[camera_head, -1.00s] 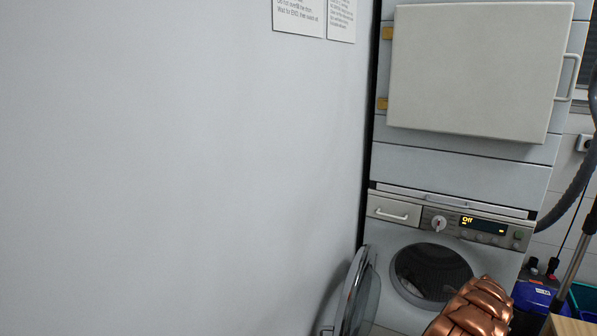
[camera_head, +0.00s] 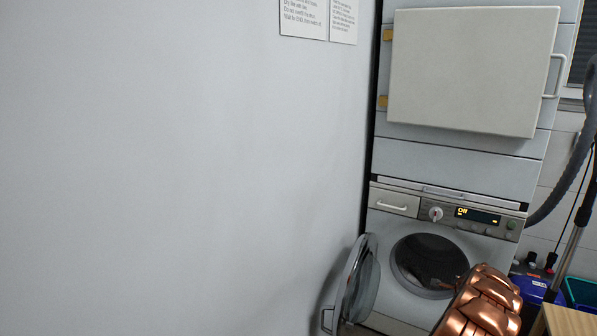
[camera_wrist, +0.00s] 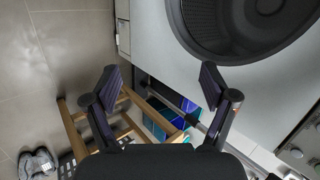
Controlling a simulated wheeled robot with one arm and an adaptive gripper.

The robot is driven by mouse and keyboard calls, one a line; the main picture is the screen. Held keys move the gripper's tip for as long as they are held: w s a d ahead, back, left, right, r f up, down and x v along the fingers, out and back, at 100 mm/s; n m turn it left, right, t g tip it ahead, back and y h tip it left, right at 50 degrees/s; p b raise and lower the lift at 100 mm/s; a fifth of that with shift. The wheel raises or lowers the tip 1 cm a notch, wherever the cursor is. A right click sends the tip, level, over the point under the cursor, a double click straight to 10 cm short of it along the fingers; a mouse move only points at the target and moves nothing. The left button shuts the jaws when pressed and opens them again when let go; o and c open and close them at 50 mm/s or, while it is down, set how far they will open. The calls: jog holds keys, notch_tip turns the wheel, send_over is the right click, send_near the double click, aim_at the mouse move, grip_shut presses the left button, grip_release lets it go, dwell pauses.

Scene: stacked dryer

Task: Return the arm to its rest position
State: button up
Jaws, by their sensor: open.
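My gripper (camera_wrist: 158,88) is open and empty in the wrist view, its two dark fingers spread wide apart. In that view it is near the front of the washing machine, whose dark round opening (camera_wrist: 235,22) shows at the top. In the head view my copper-coloured arm shows at the lower right, but the gripper itself is out of view. The lower machine (camera_head: 400,300) has its round door (camera_head: 359,280) swung open to the left, and its display reads "Off". The upper dryer's square door (camera_head: 473,70) looks shut.
A large pale wall (camera_head: 180,170) fills the left. A wooden stool-like frame (camera_wrist: 85,130), a teal crate (camera_head: 581,292) and a vacuum tube (camera_head: 573,238) stand at the right side of the machine. Shoes (camera_wrist: 38,163) lie on the tiled floor (camera_wrist: 65,55), which has free room.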

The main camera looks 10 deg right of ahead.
jog(key=w+a+r+n+y, duration=0.25)
jog(key=a+r, duration=0.25)
jog(key=a, duration=0.8)
jog(key=w+a+r+n+y, duration=0.1)
jog(key=a+r+n+y, duration=0.4)
jog(key=a, duration=0.8)
jog(key=s+a+r+n+g, duration=0.25)
jog(key=s+a+r, duration=0.25)
jog(key=a, duration=0.4)
jog(key=s+a+r+n+g, duration=0.1)
jog(key=s+a+r+n, duration=0.3)
jog(key=a, duration=0.5)
jog(key=s+a+r+n+g, duration=0.15)
jog(key=s+a, duration=0.25)
jog(key=s, duration=0.5)
jog(key=s+a+r+n+g, duration=0.1)
jog(key=s+a+r+n, duration=0.25)
jog(key=s, duration=0.55)
jog(key=s+d+n+g+h, duration=0.1)
jog(key=s+n+g+h, duration=0.15)
jog(key=s, duration=1.15)
jog(key=s+d+n+g+h, duration=0.1)
jog(key=s+d+n+g, duration=0.15)
jog(key=s, duration=1.15)
notch_tip(320, 180, up, 17)
jog(key=a+t+p, duration=0.1)
jog(key=p, duration=1.5)
jog(key=shift+w+t, duration=0.2)
jog(key=shift+t, duration=0.2)
jog(key=shift+f, duration=0.1)
